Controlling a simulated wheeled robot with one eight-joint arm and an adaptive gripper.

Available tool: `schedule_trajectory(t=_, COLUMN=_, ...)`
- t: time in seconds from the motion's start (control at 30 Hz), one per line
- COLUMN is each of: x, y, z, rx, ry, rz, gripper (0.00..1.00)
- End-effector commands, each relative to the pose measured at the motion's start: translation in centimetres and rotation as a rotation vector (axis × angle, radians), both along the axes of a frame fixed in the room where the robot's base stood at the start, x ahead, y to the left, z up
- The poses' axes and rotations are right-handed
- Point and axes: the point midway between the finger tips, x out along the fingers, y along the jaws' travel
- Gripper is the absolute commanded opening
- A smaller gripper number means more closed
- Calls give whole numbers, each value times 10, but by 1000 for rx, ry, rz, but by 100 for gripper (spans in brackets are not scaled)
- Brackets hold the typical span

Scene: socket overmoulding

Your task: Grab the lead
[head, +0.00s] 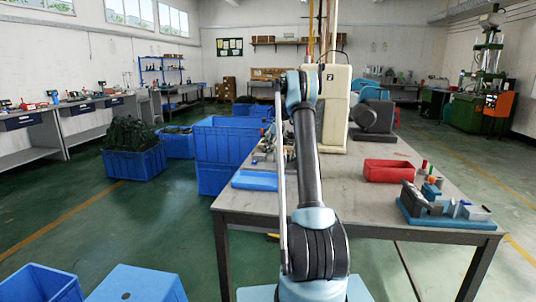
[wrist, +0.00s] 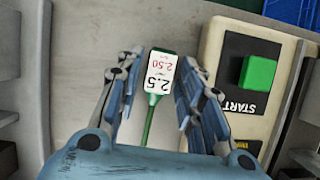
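A green lead (wrist: 150,124) with a white tag (wrist: 161,73) reading 2.5 and 2.50 shows in the middle of the wrist view. My gripper (wrist: 158,88) is open, with its fingers on either side of the lead. There is a clear gap on the left. The right finger overlaps the edge of the tag in the picture; I cannot tell whether it touches. In the head view my arm reaches over the grey bench (head: 379,209), and it hides my gripper and the lead.
A beige panel with a green START button (wrist: 257,75) is close to the right of my gripper. On the bench are a red tray (head: 387,171), a blue-based fixture (head: 437,209) and a tall cream machine (head: 335,105). Blue crates (head: 223,145) stand left of the bench.

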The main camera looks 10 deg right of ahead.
Motion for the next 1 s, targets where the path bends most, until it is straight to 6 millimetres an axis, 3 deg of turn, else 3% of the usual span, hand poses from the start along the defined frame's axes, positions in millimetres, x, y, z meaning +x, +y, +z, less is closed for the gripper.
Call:
schedule_trajectory(t=0.1, x=0, y=0, z=0, rx=0, ry=0, rz=0, gripper=35)
schedule_trajectory(t=0.27, x=0, y=0, z=0, rx=0, ry=0, rz=0, gripper=1)
schedule_trajectory(t=0.67, x=0, y=-1, z=5, rx=0, ry=0, rz=0, gripper=1)
schedule_trajectory(t=0.87, x=0, y=-1, z=34, rx=0, ry=0, rz=0, gripper=1)
schedule_trajectory(t=1.0, x=0, y=-1, z=67, rx=0, ry=0, rz=-1, gripper=1)
